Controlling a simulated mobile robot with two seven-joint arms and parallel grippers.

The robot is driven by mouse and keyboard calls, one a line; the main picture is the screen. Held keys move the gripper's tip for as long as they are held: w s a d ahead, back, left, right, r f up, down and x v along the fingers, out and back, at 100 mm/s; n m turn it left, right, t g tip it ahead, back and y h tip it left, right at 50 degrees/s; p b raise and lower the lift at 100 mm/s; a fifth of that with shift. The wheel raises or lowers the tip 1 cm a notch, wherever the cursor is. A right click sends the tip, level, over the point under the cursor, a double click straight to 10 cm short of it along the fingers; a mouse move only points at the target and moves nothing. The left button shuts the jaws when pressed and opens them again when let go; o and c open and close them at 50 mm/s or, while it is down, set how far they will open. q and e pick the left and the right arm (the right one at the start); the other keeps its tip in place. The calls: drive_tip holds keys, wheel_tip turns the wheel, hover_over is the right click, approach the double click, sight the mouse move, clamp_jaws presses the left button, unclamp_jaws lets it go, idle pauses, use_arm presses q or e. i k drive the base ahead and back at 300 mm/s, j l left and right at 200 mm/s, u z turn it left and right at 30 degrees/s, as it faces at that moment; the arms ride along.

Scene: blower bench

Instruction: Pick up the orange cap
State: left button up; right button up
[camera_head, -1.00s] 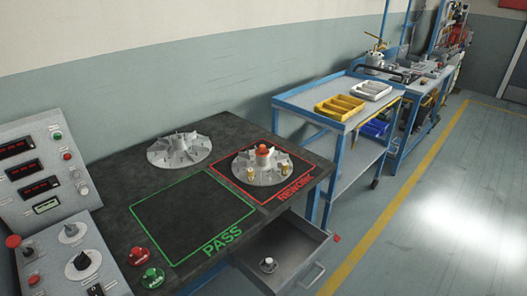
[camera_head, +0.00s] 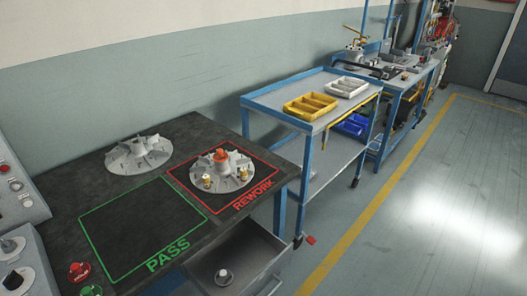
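That impeller lies inside the red REWORK outline on the dark bench top (camera_head: 140,262). Two small brass-coloured pieces (camera_head: 207,179) stand on the impeller's front side. Neither of my grippers shows in the head view.
A second impeller (camera_head: 138,154) lies at the back left of the bench. The green PASS square (camera_head: 140,225) is empty. An open drawer (camera_head: 262,250) below holds a small metal part (camera_head: 224,276). A blue cart (camera_head: 270,103) with a yellow tray (camera_head: 311,106) stands to the right.

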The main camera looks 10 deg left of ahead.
sight(220, 156)
drive_tip(key=i+l+z, duration=0.15)
drive_tip(key=z, duration=0.2)
drive_tip(key=i+l+z, duration=0.15)
drive_tip(key=z, duration=0.25)
drive_tip(key=i+l+z, duration=0.35)
drive_tip(key=i+l+u, duration=0.2)
drive_tip(key=i, duration=0.25)
drive_tip(key=i+l+u, duration=0.25)
drive_tip(key=i, duration=0.25)
drive_tip(key=i+u, duration=0.15)
drive_tip(key=u, duration=0.3)
drive_tip(key=i+u, duration=0.15)
drive_tip(key=u, duration=0.3)
drive_tip(key=i+l+u, duration=0.15)
drive_tip(key=u, duration=0.25)
drive_tip(key=i+u, duration=0.1)
drive_tip(key=u, duration=0.35)
drive_tip(key=l+u, duration=0.15)
drive_tip(key=u, duration=0.3)
drive_tip(key=i+l+u, duration=0.1)
drive_tip(key=u, duration=0.4)
